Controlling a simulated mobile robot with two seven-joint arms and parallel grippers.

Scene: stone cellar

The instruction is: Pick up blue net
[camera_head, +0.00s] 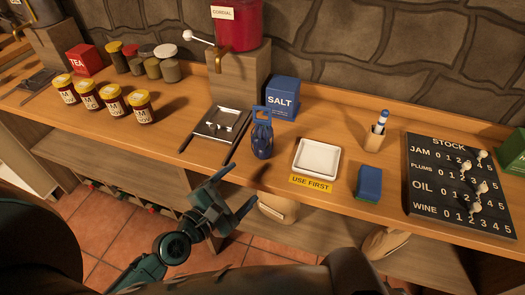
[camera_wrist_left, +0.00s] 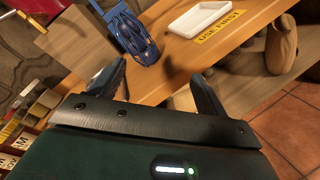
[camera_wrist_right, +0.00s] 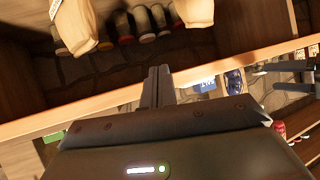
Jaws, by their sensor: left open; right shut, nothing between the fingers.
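The blue net (camera_head: 262,138), a dark blue netted bundle with a loop on top, stands upright on the wooden counter. It also shows in the left wrist view (camera_wrist_left: 138,42), beyond the fingertips. My left gripper (camera_head: 240,187) is open and empty, in front of the counter edge, below and a little left of the net, not touching it. In the left wrist view its fingers (camera_wrist_left: 158,88) are spread apart. My right gripper (camera_wrist_right: 158,80) has its two fingers together with nothing between them, low near the counter front; it is not clear in the head view.
A metal tray (camera_head: 207,139) lies left of the net and a blue salt box (camera_head: 281,100) stands behind. A white dish (camera_head: 316,160) and a blue sponge (camera_head: 369,182) are to the right. The counter front edge lies between my left gripper and the net.

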